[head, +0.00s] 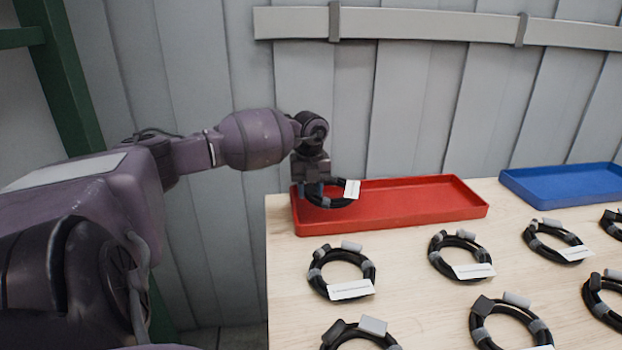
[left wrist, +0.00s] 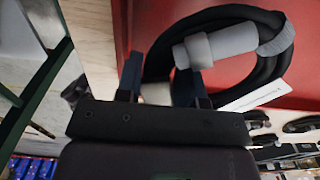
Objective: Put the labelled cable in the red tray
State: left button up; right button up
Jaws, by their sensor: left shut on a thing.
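My left gripper (head: 312,188) is shut on a black coiled cable (head: 333,204) with a white label (head: 352,189) and grey fittings. The cable is over the left end of the red tray (head: 420,213); whether it touches the tray floor I cannot tell. In the left wrist view, the fingers (left wrist: 160,88) are at the coil's near side, by a grey connector. The cable (left wrist: 268,68) shows there against the red tray (left wrist: 305,60), its label partly visible. My right gripper is in neither view.
Several more coiled cables, such as one with a white label (head: 341,271) and another (head: 460,256), lie on the wooden table (head: 285,290). A blue tray (head: 570,187) stands at the back right. The red tray's middle and right are empty. A grey panelled wall (head: 420,100) rises behind.

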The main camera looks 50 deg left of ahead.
aim_at(310, 212)
pick_arm(q)
notch_tip(310, 212, down, 4)
jog(key=shift+r+b, duration=0.1)
jog(key=shift+b, duration=0.2)
jog(key=shift+r, duration=0.15)
jog(key=shift+f, duration=0.45)
jog(key=o, duration=0.8)
